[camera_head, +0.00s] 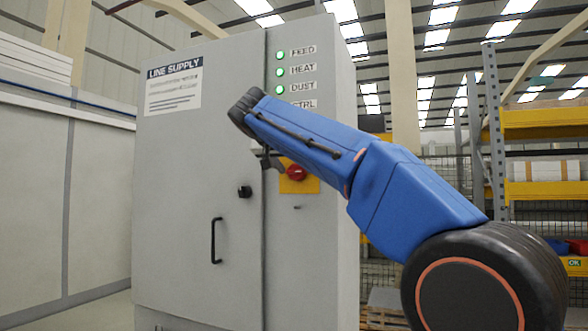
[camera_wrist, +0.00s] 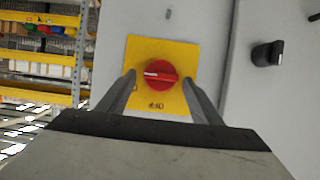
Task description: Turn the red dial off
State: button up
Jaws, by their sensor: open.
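The red dial (camera_head: 296,172) sits on a yellow plate (camera_head: 290,186) on the narrow right panel of the grey cabinet. In the wrist view the red dial (camera_wrist: 160,74) shows a white mark on its left part, and its grip bar lies roughly across the picture. My gripper (camera_head: 268,160) is near the dial in the head view, partly hidden by my blue arm. In the wrist view my gripper (camera_wrist: 160,76) is open, with one finger to each side of the dial and gaps between. I cannot tell its depth from the plate.
The grey cabinet (camera_head: 180,240) has a black knob (camera_head: 244,191) and a black handle (camera_head: 216,240) on its door. Green lamps (camera_head: 280,72) are lit beside the FEED, HEAT and DUST labels; the lamp by CTRL is hidden. Yellow-beamed shelving (camera_head: 545,195) stands at right.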

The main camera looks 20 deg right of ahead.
jog(key=shift+w+d+f, duration=0.15)
jog(key=shift+w+d, duration=0.05)
jog(key=shift+w, duration=0.1)
jog(key=shift+c, duration=0.3)
jog(key=c, duration=1)
